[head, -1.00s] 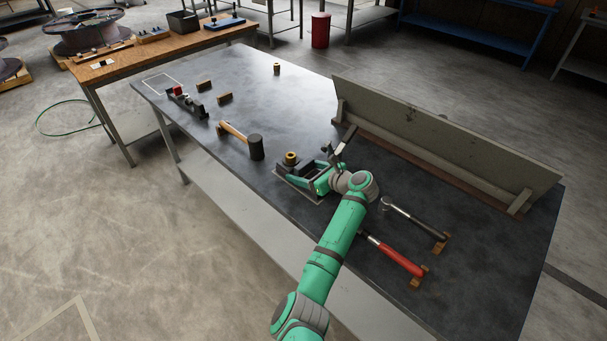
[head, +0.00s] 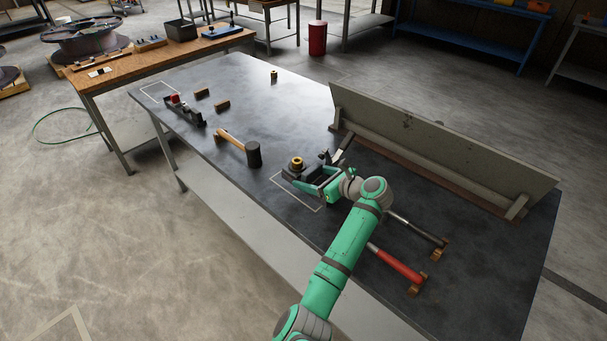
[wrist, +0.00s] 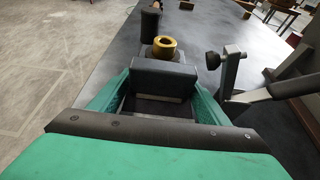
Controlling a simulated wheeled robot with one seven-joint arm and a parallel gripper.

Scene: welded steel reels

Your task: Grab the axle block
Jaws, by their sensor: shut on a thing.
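The axle block (head: 292,172) is a dark block with a brass ring (head: 298,161) on top. My gripper (head: 312,175) is shut on it. The block appears raised above the tabletop, beyond a pale outlined rectangle (head: 318,211) on the table. In the wrist view the block (wrist: 165,75) sits between the two green fingers of my gripper (wrist: 160,92), with the brass ring (wrist: 165,46) at its far side. The underside of the block is hidden.
A toggle clamp with dark handle (head: 343,145) stands close right of the gripper. A mallet (head: 253,154) lies to the left. A red-handled tool (head: 400,265) and a ratchet (head: 420,230) lie near my arm. A long grey panel (head: 440,145) borders the right.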

